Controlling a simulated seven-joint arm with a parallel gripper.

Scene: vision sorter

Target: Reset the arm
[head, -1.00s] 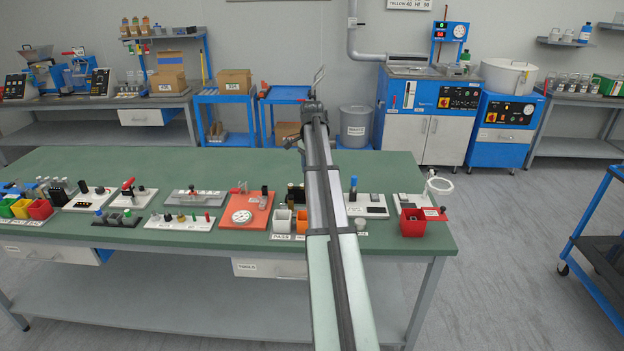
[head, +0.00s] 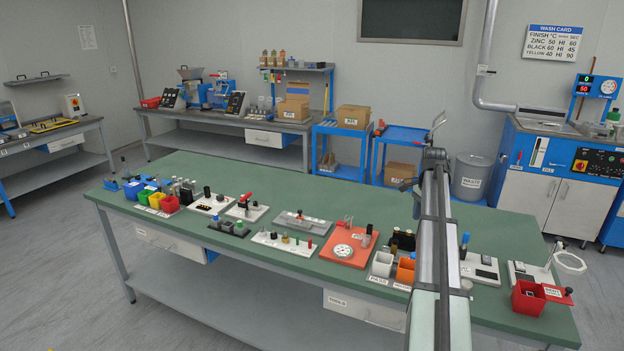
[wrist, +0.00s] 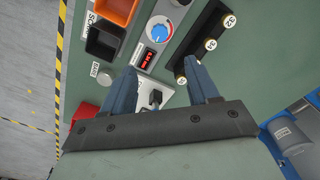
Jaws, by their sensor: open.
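My arm extends over the green workbench (head: 250,183) in the head view, between the orange bin (head: 405,270) and a white panel with a dark inset (head: 480,268). I cannot make out the fingertips in the head view. In the wrist view my gripper (wrist: 166,82) is open, with its two blue-grey fingers well apart. Nothing shows held between them. A small white plate with a black part (wrist: 157,97) lies below, between the fingers, and is partly hidden.
The wrist view also shows a panel with a blue dial (wrist: 162,30) and a dark bin (wrist: 105,40). In the head view a red bin (head: 528,298) stands at the front right, and an orange plate (head: 350,243) lies left of my arm. The bench's back strip is mostly clear.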

